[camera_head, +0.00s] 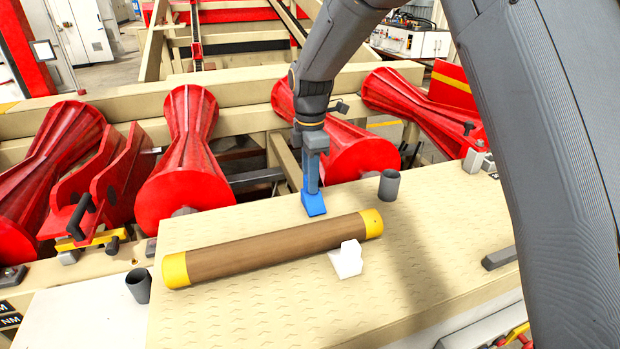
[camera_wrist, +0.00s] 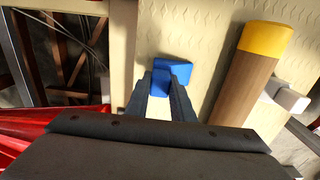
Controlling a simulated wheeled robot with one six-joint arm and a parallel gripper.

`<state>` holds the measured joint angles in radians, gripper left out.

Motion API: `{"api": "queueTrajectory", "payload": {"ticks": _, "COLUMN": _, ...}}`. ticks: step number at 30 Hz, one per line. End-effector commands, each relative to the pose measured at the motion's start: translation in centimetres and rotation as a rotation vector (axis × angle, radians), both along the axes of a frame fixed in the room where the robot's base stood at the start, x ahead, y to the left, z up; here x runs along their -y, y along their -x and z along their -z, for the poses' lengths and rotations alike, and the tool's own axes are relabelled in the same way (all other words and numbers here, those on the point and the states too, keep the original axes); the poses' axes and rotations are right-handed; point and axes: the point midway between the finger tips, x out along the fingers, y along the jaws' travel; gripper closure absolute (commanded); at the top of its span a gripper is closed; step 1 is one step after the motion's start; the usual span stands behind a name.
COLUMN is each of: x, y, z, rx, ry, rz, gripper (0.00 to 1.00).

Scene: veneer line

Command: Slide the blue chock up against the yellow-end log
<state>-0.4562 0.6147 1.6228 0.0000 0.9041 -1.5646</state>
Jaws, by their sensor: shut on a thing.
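The blue chock (camera_head: 314,206) sits on the cream textured table behind the log, near its right part. It also shows in the wrist view (camera_wrist: 188,68). My gripper (camera_head: 312,188) points down from above and is shut on the chock; in the wrist view its two fingers (camera_wrist: 163,82) meet the chock. The yellow-end log (camera_head: 270,249) is brown with yellow ends and lies across the table. In the wrist view the log (camera_wrist: 244,85) is to the right of the chock, with a strip of bare table between them.
A white chock (camera_head: 347,259) is at the log's front side. Dark grey cups stand at the right (camera_head: 389,185) and left (camera_head: 138,285). A dark bar (camera_head: 499,258) lies at the right. Red rollers (camera_head: 186,160) line the table's back edge. The table's front is mostly clear.

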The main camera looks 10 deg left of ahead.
Motion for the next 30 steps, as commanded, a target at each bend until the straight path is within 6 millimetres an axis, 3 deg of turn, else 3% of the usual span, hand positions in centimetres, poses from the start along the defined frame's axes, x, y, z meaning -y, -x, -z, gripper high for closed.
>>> {"api": "queueTrajectory", "payload": {"ticks": 14, "x": 0.0, "y": 0.0, "z": -0.1, "rx": 0.000, "ry": 0.000, "rz": 0.000, "gripper": 1.00}}
{"api": "queueTrajectory", "payload": {"ticks": 30, "x": 0.8, "y": 1.7, "z": -0.1, "rx": 0.000, "ry": 0.000, "rz": 0.000, "gripper": 1.00}}
